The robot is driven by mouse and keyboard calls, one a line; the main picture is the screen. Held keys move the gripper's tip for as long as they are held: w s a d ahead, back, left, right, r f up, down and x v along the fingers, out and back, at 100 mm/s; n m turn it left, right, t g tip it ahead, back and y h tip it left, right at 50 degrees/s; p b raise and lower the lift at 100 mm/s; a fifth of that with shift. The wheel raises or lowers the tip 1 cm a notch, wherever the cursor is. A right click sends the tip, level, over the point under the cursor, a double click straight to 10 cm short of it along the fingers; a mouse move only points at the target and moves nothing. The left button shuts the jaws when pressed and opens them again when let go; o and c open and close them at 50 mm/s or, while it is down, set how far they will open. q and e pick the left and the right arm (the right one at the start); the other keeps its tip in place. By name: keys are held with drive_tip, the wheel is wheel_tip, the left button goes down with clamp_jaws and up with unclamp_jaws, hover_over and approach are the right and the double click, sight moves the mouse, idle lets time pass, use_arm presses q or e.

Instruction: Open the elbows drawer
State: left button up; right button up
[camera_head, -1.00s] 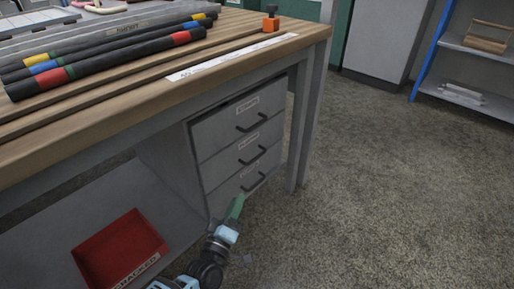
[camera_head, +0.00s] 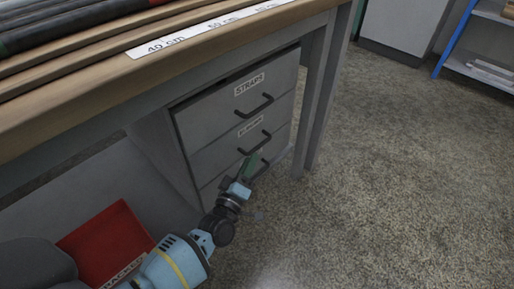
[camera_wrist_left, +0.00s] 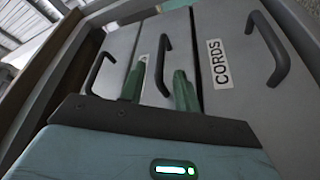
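A grey three-drawer unit hangs under the workbench, with all drawers shut. The top drawer (camera_head: 225,108) is labelled STRAPS. The middle drawer (camera_head: 222,155) has a blurred label that looks like ELBOWS, and a dark bar handle (camera_head: 253,142). My left gripper (camera_head: 249,165) is in front of the lower drawers, its green fingers pointing at them. In the left wrist view the open fingers (camera_wrist_left: 159,85) appear either side of the middle handle (camera_wrist_left: 165,65), apart from it. One finger partly covers the middle label. The lowest drawer's CORDS label (camera_wrist_left: 216,63) is to the right. My right gripper is not identifiable.
The wooden bench top (camera_head: 75,95) with a centimetre scale (camera_head: 205,29) is above the drawers. A red bin (camera_head: 105,243) is on the lower shelf, partly behind my left arm. A bench leg (camera_head: 320,105) stands right of the drawers. The floor (camera_head: 400,190) to the right is clear.

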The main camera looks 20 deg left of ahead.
sight(256, 148)
use_arm(q)
drive_tip(key=b+x, duration=0.1)
drive_tip(key=x, duration=0.4)
drive_tip(key=shift+w+b, duration=0.3)
drive_tip(key=shift+w, duration=0.05)
clamp_jaws()
